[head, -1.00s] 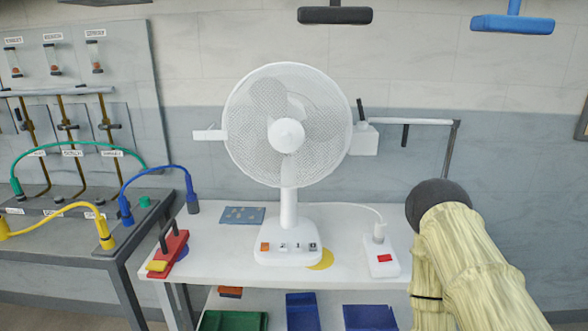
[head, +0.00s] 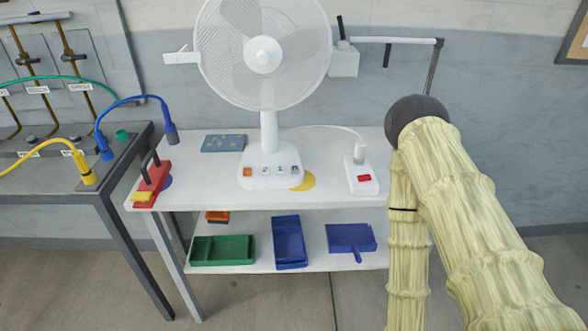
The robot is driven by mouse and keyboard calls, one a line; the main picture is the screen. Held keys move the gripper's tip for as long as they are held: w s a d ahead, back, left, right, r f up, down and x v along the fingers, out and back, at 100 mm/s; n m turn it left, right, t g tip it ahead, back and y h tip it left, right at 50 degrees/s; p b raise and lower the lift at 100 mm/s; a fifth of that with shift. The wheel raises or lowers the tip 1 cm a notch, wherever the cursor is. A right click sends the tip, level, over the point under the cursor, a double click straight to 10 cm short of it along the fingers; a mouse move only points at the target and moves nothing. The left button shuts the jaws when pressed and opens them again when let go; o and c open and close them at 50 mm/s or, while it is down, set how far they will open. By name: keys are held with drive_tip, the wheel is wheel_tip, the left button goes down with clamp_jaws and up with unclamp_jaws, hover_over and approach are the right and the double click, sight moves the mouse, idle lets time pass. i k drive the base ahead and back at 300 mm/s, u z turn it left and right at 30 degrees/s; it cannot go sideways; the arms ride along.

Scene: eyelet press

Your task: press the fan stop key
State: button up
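A white desk fan (head: 263,54) stands on the white table, its round cage facing me. Its base (head: 270,182) carries a row of keys: an orange key (head: 248,172) at the left and paler keys with small marks (head: 280,170) to the right. The marks are too small to read, so I cannot tell which key is the stop key. My arm, in a pale yellow sleeve, rises at the right of the view. My gripper's fingers do not show.
The white table (head: 225,202) also holds a power strip with a red switch (head: 363,178), a red and yellow tool (head: 152,184) and a blue-grey card (head: 223,143). A lower shelf holds a green tray (head: 222,250) and blue trays. A grey bench (head: 60,185) with cables stands left.

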sight(294, 169)
drive_tip(key=k, duration=1.25)
drive_tip(key=z, duration=0.2)
drive_tip(key=i, duration=0.8)
drive_tip(key=u, duration=0.2)
